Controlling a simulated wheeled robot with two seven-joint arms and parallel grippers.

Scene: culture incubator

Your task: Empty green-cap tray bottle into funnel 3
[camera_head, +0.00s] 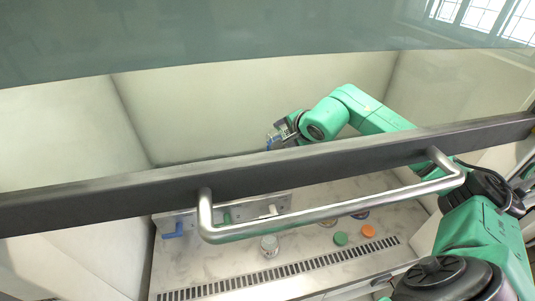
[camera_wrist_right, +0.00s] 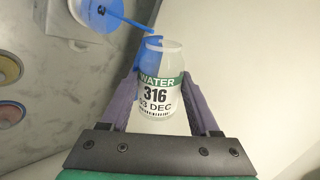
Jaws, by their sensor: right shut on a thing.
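My right gripper (camera_wrist_right: 160,95) is shut on a bottle (camera_wrist_right: 157,115), a translucent white one with an open mouth and a green-banded label reading "WATER 316". In the head view my right gripper (camera_head: 283,134) is raised above the work surface, behind the dark bar. The bottle is hard to make out there. In the wrist view a round blue part (camera_wrist_right: 88,13) on a white body lies beyond the bottle, up and left, with a thin blue strip reaching toward its mouth. A green cap (camera_head: 340,239) lies on the work surface. No funnel number is readable. My left gripper is not in view.
A dark sash bar with a metal handle (camera_head: 330,207) crosses in front and hides part of the bench. A metal panel (camera_head: 245,207) has blue, green and white parts. A clear jar (camera_head: 269,246) and an orange cap (camera_head: 368,231) stand near the front grille (camera_head: 280,272).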

